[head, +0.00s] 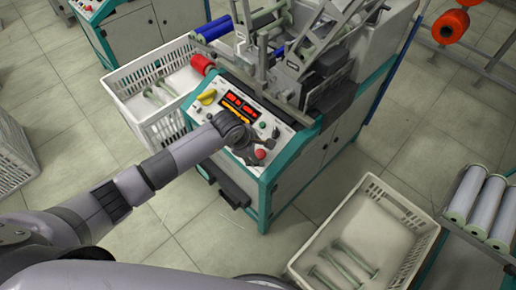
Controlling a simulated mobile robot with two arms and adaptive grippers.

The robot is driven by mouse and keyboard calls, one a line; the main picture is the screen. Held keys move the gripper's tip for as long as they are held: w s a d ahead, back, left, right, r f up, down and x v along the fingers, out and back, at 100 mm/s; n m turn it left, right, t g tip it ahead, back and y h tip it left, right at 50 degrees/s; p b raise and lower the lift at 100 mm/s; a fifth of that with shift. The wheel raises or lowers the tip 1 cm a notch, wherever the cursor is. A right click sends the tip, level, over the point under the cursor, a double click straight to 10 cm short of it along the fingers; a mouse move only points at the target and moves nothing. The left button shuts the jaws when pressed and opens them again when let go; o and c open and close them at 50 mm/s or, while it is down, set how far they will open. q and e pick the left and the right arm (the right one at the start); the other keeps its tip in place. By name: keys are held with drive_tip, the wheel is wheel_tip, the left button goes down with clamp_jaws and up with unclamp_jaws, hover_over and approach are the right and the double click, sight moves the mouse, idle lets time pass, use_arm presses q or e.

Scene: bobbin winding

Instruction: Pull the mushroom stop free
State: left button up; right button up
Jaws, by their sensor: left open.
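The mushroom stop (261,154) is a small red round button low on the front control panel (221,79) of the winding machine. My left gripper (257,149) is over the lower part of the panel, right at the button, and partly covers the area around it. It is open. I cannot tell whether its fingers touch the button. My right gripper is not in view.
A white crate (150,125) stands left of the machine, another crate (318,243) at the lower right. Tiled floor is free at front.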

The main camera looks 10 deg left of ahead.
use_arm(q)
drive_tip(key=p+v, duration=0.3)
drive_tip(key=v, duration=0.1)
drive_tip(key=shift+s+a+r, duration=0.1)
drive_tip(key=shift+s+r, duration=0.05)
drive_tip(key=shift+r, duration=0.1)
idle(0.5)
